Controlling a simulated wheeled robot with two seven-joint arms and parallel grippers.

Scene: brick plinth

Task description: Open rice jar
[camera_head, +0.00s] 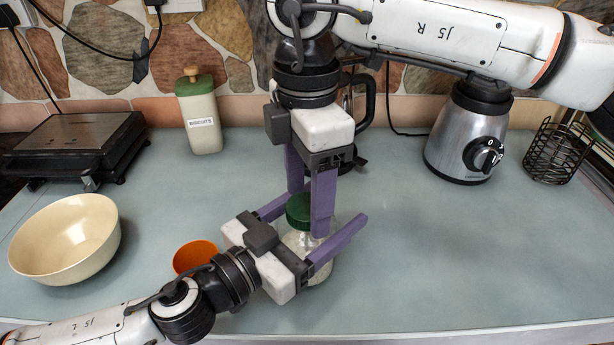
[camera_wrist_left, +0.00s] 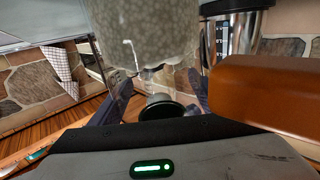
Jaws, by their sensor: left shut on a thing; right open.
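The rice jar (camera_head: 299,243) is a clear jar with pale contents and a green lid (camera_head: 299,208), standing upright on the counter. My left gripper (camera_head: 326,212) reaches in from the front left and is shut on the jar's body, one finger on each side. In the left wrist view the grainy rice fills the jar (camera_wrist_left: 150,30) between the fingers. My right gripper (camera_head: 308,213) points down from above, open, its fingers on either side of the lid. One finger hides part of the lid and jar; contact with the lid cannot be told.
An orange bowl (camera_head: 195,256) stands close left of the jar, beside my left gripper. A cream bowl (camera_head: 66,240), a biscuits tin (camera_head: 200,115) and a dark appliance (camera_head: 75,140) are further left. A blender base (camera_head: 468,135) and wire basket (camera_head: 555,150) stand right. The right front counter is clear.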

